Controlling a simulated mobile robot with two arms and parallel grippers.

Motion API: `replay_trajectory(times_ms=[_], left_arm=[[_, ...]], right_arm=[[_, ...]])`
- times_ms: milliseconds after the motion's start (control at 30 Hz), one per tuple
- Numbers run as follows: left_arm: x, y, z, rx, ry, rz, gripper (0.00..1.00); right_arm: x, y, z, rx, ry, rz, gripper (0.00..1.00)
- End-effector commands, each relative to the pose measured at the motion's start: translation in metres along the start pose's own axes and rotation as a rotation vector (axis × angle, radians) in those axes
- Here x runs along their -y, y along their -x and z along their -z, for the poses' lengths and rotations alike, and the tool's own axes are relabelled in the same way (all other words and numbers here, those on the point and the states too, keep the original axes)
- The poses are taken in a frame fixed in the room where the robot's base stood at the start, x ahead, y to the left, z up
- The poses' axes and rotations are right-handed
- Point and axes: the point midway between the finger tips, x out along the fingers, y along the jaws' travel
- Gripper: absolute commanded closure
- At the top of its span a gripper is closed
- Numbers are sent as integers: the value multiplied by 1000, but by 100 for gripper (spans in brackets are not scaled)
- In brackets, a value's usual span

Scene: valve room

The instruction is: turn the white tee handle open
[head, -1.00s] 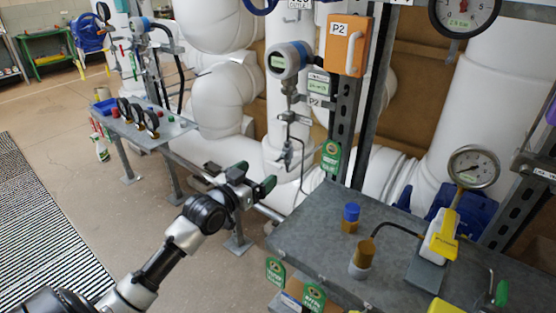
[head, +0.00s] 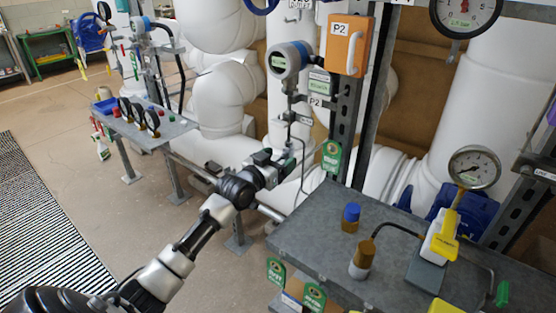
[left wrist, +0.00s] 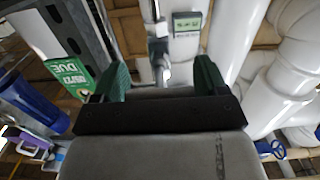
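My left gripper (head: 277,162) reaches in from the left to the foot of the thin tubing below the blue-and-white transmitter (head: 290,60). In the left wrist view its two green fingers (left wrist: 161,76) are apart, with nothing held between them. A small pale metal fitting (left wrist: 165,72) shows beyond and between the fingertips. It may be the valve with the white tee handle, but I cannot make out the handle's shape. In the head view the gripper partly hides this fitting. My right gripper is out of view.
A grey metal bench (head: 320,215) at the right holds a blue-capped bottle (head: 351,217) and a yellow-and-white device (head: 440,238). A steel upright (head: 345,110) and green tag (head: 331,156) stand just right of the gripper. White pipes (head: 220,95) lie behind.

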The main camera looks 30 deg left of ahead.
Motion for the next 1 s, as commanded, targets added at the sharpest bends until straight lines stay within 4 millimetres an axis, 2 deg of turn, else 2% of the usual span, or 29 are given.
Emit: replay_trajectory(times_ms=[33, 200, 233, 567, 1000], left_arm=[[0, 0, 0, 0, 0, 0, 34], [0, 0, 0, 0, 0, 0, 60], [0, 0, 0, 0, 0, 0, 62], [0, 0, 1, 0, 54, 0, 62], [1, 0, 2, 1, 395, 1, 62]], right_arm=[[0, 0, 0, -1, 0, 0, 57], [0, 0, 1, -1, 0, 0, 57], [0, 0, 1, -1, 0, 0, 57], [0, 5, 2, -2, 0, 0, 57], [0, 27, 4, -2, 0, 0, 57]])
